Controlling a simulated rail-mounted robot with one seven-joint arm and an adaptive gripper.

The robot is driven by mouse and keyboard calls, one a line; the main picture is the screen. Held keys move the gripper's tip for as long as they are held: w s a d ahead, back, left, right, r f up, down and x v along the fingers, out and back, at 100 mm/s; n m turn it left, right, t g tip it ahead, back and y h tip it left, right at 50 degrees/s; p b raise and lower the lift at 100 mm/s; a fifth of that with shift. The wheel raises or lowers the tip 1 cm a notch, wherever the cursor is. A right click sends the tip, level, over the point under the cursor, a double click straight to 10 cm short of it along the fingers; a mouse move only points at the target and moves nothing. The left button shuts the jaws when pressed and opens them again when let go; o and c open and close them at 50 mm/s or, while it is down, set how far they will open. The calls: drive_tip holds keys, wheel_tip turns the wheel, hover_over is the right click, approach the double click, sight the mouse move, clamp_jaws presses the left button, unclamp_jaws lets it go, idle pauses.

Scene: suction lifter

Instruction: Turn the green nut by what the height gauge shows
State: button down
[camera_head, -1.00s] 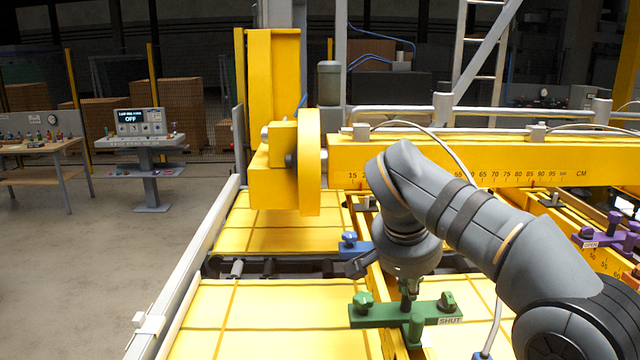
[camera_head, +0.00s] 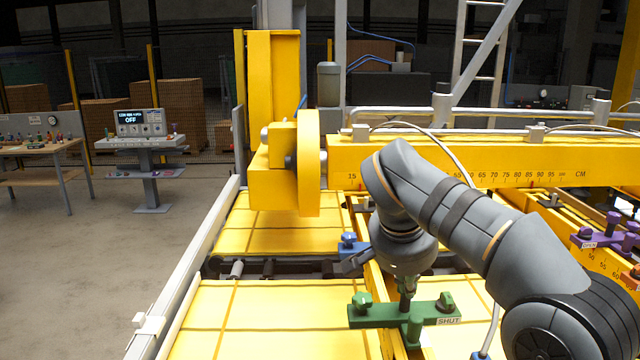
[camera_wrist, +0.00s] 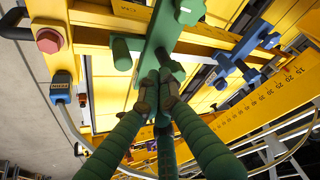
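A green clamp bar (camera_head: 385,317) labelled SHUT lies across a yellow rail, with a green knob at each end and a short post at its front. It also shows in the wrist view (camera_wrist: 152,45). My gripper (camera_head: 407,298) points down at the middle of this bar. In the wrist view its ribbed fingers (camera_wrist: 157,92) come close together at the bar, around a narrow green part. The fingers hide most of that part, so I cannot tell whether they press on it. A centimetre scale (camera_head: 500,178) runs along the yellow beam; my arm covers part of it. I cannot identify a height gauge.
A blue clamp (camera_head: 349,246) sits behind the green one, and a purple clamp (camera_head: 600,238) labelled OPEN is at the right. Yellow panels (camera_head: 275,315) lie below. A console (camera_head: 140,122) reading OFF stands at the left. A hose hangs close to my arm.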

drive_tip(key=shift+w+a, duration=0.1)
drive_tip(key=shift+a, duration=0.25)
drive_tip(key=shift+w+a, duration=0.2)
drive_tip(key=shift+a, duration=0.25)
drive_tip(key=shift+w+a, duration=0.1)
drive_tip(key=shift+w, duration=0.05)
drive_tip(key=shift+a+f, duration=0.1)
drive_tip(key=shift+a, duration=0.15)
idle(0.3)
wheel_tip(320, 180, up, 6)
drive_tip(key=p, duration=0.5)
